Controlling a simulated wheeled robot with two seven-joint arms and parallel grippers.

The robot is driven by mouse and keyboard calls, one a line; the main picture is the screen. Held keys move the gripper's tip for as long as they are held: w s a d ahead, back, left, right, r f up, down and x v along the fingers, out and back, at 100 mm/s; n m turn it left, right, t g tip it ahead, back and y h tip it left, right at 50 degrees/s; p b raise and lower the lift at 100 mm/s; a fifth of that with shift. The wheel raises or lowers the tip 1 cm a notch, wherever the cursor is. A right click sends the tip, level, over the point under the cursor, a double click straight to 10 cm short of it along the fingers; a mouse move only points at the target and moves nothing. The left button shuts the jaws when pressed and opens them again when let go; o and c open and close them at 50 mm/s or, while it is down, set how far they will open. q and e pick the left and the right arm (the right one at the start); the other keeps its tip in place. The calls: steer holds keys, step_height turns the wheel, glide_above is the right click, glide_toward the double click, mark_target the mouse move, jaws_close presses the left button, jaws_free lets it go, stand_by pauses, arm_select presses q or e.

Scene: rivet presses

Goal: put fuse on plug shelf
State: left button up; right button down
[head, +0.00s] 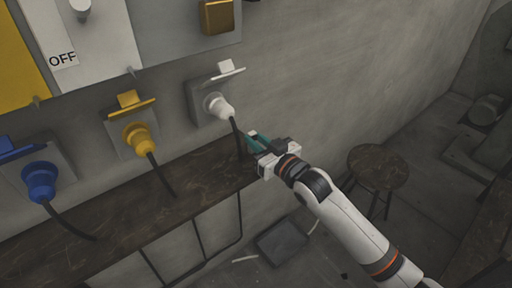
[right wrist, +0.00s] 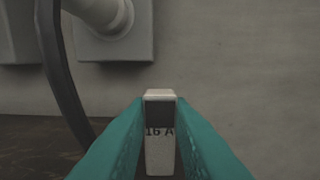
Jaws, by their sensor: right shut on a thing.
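The fuse (right wrist: 160,150) is a small white block with a dark band and the marking "16 A". My right gripper (right wrist: 160,140) is shut on it between two teal fingers. In the head view my right gripper (head: 256,142) is at the right end of the dark shelf (head: 130,220) under the plugs, close to the wall. The fuse cannot be made out in the head view. My left gripper is not in view.
Blue (head: 40,180), yellow (head: 140,138) and white (head: 218,107) plugs sit in wall sockets, their cables hanging over the shelf. The white plug's black cable (right wrist: 60,70) is left of my right gripper. A round stool (head: 378,166) stands at right.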

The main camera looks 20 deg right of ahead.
steer(key=shift+f, duration=0.8)
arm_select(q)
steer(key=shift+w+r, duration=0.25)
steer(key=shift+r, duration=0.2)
arm_select(e)
steer(key=shift+r, duration=0.1)
steer(key=c, duration=1.3)
jaws_free()
